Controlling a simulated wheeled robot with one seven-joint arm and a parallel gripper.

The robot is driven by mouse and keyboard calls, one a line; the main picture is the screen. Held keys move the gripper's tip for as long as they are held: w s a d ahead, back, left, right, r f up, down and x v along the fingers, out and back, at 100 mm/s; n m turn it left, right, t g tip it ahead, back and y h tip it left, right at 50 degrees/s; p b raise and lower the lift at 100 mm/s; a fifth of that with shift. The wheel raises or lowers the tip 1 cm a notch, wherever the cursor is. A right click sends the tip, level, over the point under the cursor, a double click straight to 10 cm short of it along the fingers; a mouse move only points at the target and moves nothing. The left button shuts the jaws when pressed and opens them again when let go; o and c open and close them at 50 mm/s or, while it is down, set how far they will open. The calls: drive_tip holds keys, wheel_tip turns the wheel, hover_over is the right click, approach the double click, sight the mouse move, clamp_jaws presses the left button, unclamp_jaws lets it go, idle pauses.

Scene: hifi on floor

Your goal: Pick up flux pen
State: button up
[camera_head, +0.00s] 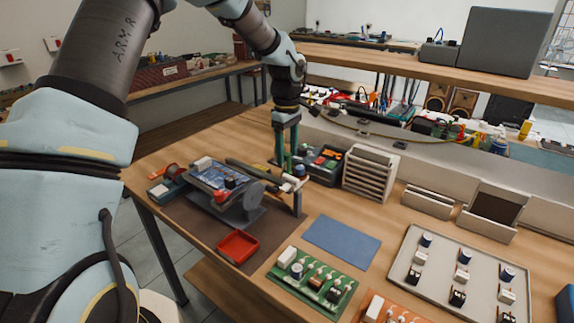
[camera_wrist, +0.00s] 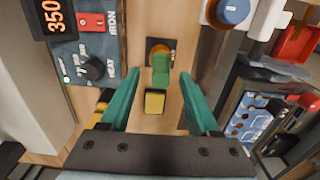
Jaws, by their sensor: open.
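My gripper (camera_wrist: 159,78) is open, with one green finger on each side of the pen and visible gaps to both. In the head view my gripper (camera_head: 285,162) points down over the bench, beside the soldering station (camera_head: 325,158). I cannot make out the pen there, as the fingers cover that spot.
The station's panel (camera_wrist: 92,45) is close on the left in the wrist view, and a white post with a blue knob (camera_wrist: 233,12) is close on the right. A board holder (camera_head: 240,207), red tray (camera_head: 238,247) and drawer rack (camera_head: 369,172) stand nearby. A blue mat (camera_head: 342,241) lies bare.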

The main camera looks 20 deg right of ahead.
drive_tip(key=shift+f, duration=0.8)
drive_tip(key=shift+c, duration=0.3)
clamp_jaws()
